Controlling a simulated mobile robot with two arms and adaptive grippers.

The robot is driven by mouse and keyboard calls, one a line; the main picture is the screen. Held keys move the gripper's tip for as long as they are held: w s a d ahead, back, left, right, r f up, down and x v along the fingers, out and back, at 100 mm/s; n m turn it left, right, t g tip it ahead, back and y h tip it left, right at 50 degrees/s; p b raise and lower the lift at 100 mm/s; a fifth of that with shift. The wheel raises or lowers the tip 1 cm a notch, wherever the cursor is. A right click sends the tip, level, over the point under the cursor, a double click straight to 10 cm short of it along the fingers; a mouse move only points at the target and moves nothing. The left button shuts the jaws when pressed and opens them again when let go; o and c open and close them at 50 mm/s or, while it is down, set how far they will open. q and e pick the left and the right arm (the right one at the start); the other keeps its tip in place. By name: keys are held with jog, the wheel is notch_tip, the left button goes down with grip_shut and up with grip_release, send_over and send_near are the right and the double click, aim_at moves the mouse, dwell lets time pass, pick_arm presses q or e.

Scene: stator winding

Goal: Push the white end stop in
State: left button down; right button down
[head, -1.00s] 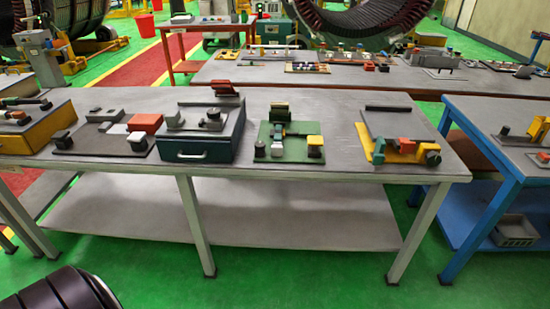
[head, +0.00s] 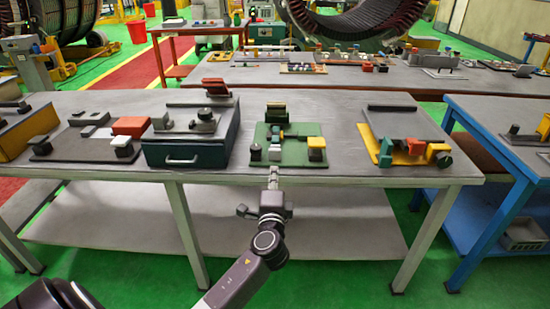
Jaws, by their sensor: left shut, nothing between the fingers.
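A green fixture plate (head: 302,129) lies on the grey bench. A small pale block (head: 275,154) at its front middle looks like the white end stop, but it is too small to be sure. A dark grey block (head: 256,152) is to its left and a yellow-topped block (head: 316,148) to its right. My left gripper (head: 273,172) is shut and empty, at the bench's front edge just in front of the pale block. I cannot tell whether it touches it. My right gripper is not in view.
A teal drawer box (head: 212,157) stands left of the green fixture. A dark plate with yellow, green and orange parts (head: 398,136) lies to the right. Bare bench top (head: 347,172) is free between them. A blue table (head: 490,113) stands at the right.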

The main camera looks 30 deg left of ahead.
aim_at(275, 153)
pick_arm(q)
jog(key=x, duration=0.6)
jog(key=shift+w, duration=0.2)
jog(key=shift+p+x, duration=0.3)
jog(key=shift+x, duration=0.45)
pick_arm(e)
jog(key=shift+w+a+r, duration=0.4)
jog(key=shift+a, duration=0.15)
